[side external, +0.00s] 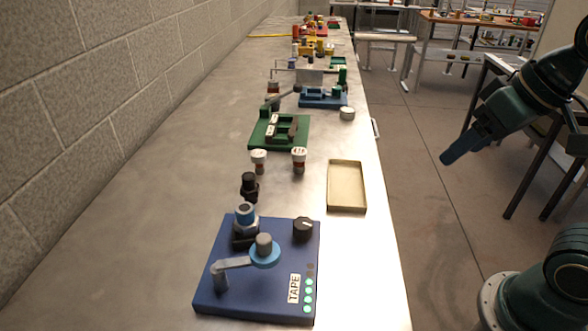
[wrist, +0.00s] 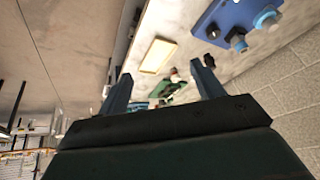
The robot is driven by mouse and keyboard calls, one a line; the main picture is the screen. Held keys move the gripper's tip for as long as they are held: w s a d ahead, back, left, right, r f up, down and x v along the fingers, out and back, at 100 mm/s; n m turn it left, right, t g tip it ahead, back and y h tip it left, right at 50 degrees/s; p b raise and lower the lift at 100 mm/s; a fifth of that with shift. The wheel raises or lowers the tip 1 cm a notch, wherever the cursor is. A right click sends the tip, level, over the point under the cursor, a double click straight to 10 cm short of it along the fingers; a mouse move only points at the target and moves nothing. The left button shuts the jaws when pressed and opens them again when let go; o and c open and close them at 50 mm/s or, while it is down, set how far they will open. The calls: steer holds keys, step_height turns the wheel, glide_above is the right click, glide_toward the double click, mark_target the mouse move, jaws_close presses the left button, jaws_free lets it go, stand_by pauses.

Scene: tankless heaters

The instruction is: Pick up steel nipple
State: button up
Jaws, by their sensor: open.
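I cannot tell for certain which piece is the steel nipple. A grey metal piece with a blue band (side external: 246,214) stands upright on the blue machine marked TAPE (side external: 215,290). A grey cylinder (side external: 264,242) tops the blue disc at the end of that machine's arm. My gripper (side external: 456,152) hangs over the floor to the right of the bench, well apart from everything on it. In the wrist view my gripper (wrist: 162,88) has its two fingers wide apart with nothing held. The blue machine shows at the top right there (wrist: 218,18).
A shallow tan tray (side external: 347,187) lies near the bench's right edge. Two white-capped pieces (side external: 299,160) and a black fitting (side external: 250,187) stand behind the blue machine. A green fixture (side external: 297,140) sits farther back. A block wall (side external: 90,110) borders the left; the bench's left side is clear.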

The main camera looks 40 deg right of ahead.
steer(key=w+a+r+m+g+y, duration=0.1)
steer(key=w+a+r+m, duration=0.1)
steer(key=w+a+m, duration=0.45)
steer(key=m+g+y, duration=0.3)
steer(key=m+g, duration=0.1)
steer(key=m, duration=0.6)
glide_toward(246, 206)
steer(key=shift+x, duration=3.8)
steer(key=shift+x, duration=2.6)
steer(key=shift+s, duration=0.1)
steer(key=c, duration=1.3)
